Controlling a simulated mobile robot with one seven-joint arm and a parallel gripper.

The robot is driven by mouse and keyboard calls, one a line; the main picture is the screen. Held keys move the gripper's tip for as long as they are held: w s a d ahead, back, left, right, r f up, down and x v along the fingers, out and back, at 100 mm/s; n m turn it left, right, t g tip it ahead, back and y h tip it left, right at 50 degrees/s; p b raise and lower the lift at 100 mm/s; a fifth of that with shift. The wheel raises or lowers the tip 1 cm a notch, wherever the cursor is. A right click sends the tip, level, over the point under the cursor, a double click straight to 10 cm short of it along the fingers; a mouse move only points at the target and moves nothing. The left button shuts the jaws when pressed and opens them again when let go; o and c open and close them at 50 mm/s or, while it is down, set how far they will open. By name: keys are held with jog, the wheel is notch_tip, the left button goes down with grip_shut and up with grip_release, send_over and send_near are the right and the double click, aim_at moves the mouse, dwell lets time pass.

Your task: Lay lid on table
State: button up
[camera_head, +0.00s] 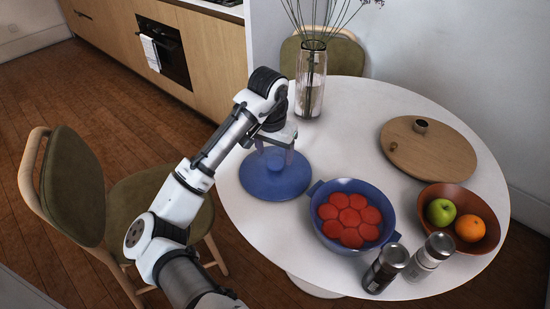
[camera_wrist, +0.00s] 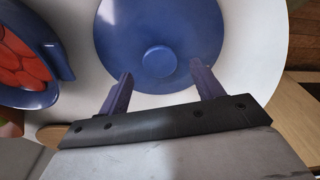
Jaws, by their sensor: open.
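The blue round lid (camera_head: 273,181) lies on the white round table (camera_head: 345,110), left of the blue pot (camera_head: 352,252). In the wrist view the lid (camera_wrist: 186,40) lies ahead of my fingers, with its round knob (camera_wrist: 158,60) facing up. The pot is uncovered and holds several red round pieces; part of it shows at the left of the wrist view (camera_wrist: 52,62). My gripper (camera_head: 274,148) is above the lid. In the wrist view its two fingers (camera_wrist: 160,82) are apart, with nothing between them. In the head view the fingers hide part of the lid.
A glass vase (camera_head: 311,85) with stems stands behind the lid. A round wooden board (camera_head: 440,155), a brown bowl (camera_head: 485,212) with an apple and an orange, and two shakers (camera_head: 385,270) are to the right. Chairs stand around the table. White tabletop is bare between lid and board.

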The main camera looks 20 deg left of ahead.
aim_at(273, 166)
notch_tip(273, 166, up, 9)
jog(key=s, duration=0.1)
dwell(0.4)
